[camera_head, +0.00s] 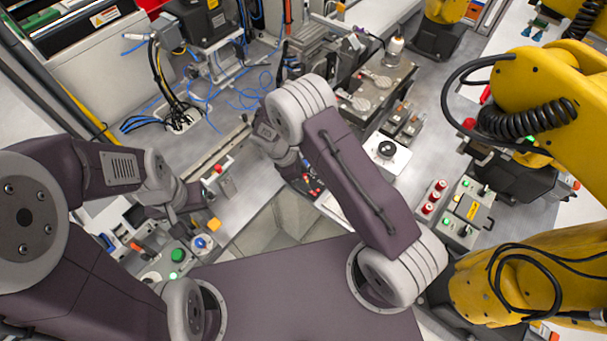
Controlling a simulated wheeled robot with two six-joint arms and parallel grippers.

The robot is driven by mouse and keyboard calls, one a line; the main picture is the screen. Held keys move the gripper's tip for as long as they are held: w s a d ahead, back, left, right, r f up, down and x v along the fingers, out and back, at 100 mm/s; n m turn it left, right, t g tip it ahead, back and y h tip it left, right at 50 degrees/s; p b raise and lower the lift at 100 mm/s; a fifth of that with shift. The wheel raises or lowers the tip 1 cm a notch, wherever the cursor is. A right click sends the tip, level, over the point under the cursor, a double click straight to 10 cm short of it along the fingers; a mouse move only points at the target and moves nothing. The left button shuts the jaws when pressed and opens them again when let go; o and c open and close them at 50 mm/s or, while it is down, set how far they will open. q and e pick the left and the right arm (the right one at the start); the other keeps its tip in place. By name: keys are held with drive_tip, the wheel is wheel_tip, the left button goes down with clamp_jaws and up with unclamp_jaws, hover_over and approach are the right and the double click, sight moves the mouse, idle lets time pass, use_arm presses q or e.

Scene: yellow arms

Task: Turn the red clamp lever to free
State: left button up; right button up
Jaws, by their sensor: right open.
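A small red part (219,168), which looks like the red clamp lever, sits on a small grey fixture (227,187) left of the middle. Its exact angle is too small to tell. My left gripper (183,211) is low at the left, beside the fixture and over the edge of a button panel; its fingers are too small to read. My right gripper (309,184) hangs below my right forearm near the middle, apart from the fixture. It is open, and the forearm partly hides it. Small red parts show close to its fingers.
A panel with a green button (178,255) lies below my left gripper. A white box with a black knob (387,149) and a control box with red buttons (434,196) stand at the right. Yellow robot arms (540,85) fill the right side. Blue cables (213,100) lie behind.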

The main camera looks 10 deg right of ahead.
drive_tip(key=shift+s, duration=0.1)
drive_tip(key=shift+w+a, duration=0.1)
drive_tip(key=shift+w, duration=0.1)
clamp_jaws()
drive_tip(key=shift+m, duration=0.3)
drive_tip(key=m, duration=0.2)
drive_tip(key=m+g+b, duration=0.1)
drive_tip(key=shift+w+f+m+g, duration=0.1)
drive_tip(key=shift+w+m+g, duration=0.05)
drive_tip(key=shift+m+g, duration=0.2)
drive_tip(key=m+b, duration=0.1)
drive_tip(key=m, duration=0.1)
drive_tip(key=m+g+y, duration=0.1)
drive_tip(key=m, duration=0.1)
drive_tip(key=shift+w+m+y+b, duration=0.15)
drive_tip(key=shift+m+y+b, duration=0.15)
drive_tip(key=shift+m+b, duration=0.05)
drive_tip(key=m, duration=0.1)
drive_tip(key=m+y, duration=0.1)
drive_tip(key=m, duration=0.1)
drive_tip(key=m+g, duration=0.1)
drive_tip(key=shift+w+d+m+y+b, duration=0.1)
drive_tip(key=shift+d+m+y+b, duration=0.15)
drive_tip(key=shift+m+y+b, duration=0.05)
drive_tip(key=shift+d+m+y, duration=0.15)
drive_tip(key=shift+m+y, duration=0.65)
drive_tip(key=shift+m, duration=1.3)
